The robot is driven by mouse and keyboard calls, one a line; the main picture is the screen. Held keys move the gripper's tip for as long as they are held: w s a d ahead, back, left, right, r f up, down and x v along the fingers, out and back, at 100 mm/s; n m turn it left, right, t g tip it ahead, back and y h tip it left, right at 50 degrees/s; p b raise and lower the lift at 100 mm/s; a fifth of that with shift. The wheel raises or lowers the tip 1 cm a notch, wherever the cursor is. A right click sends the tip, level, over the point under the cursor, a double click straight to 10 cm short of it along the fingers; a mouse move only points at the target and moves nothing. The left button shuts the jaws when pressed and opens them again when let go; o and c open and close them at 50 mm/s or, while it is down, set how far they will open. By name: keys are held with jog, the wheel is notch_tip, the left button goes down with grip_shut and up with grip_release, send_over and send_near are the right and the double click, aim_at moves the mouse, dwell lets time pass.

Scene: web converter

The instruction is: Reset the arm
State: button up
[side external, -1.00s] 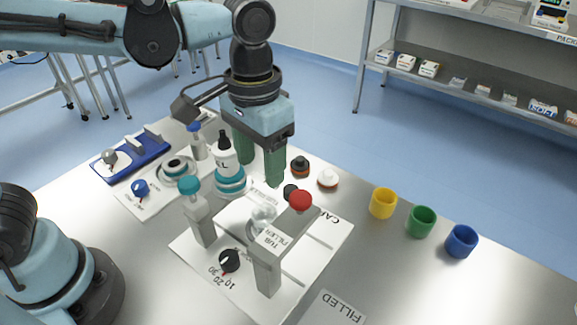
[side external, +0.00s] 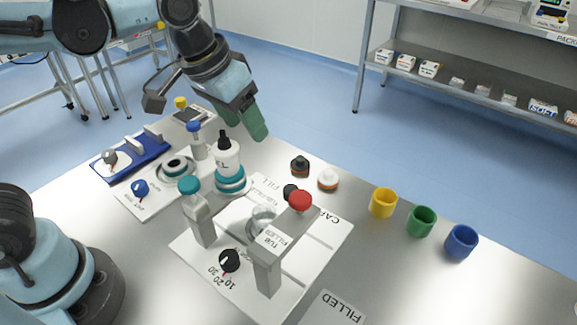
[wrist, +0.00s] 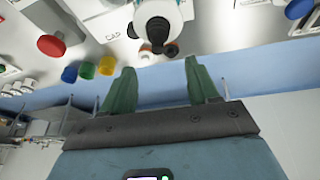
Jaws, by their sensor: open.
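My gripper (side external: 243,124) has green fingers and is raised above the far edge of the metal table, tilted away from the machines. In the wrist view my gripper (wrist: 162,92) is open, with nothing between its fingers. A white bottle with a black dropper top (side external: 228,158) stands upright on a teal-ringed base (side external: 231,180), just in front of and below the fingers. The bottle also shows in the wrist view (wrist: 158,14), beyond the fingertips and apart from them.
A filler station with a red knob (side external: 300,201) and a teal-knobbed post (side external: 189,186) stands in the middle. Yellow (side external: 383,203), green (side external: 421,221) and blue (side external: 461,241) cups stand at right. A blue-based device (side external: 130,158) is at left. A shelf (side external: 470,85) stands behind. Room above the table is clear.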

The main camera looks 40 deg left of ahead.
jog(key=s+a+f+n+t+y, duration=0.1)
jog(key=s+a+f+t, duration=0.2)
jog(key=a, duration=0.6)
jog(key=shift+s+a+f, duration=0.15)
jog(key=shift+s+f, duration=0.7)
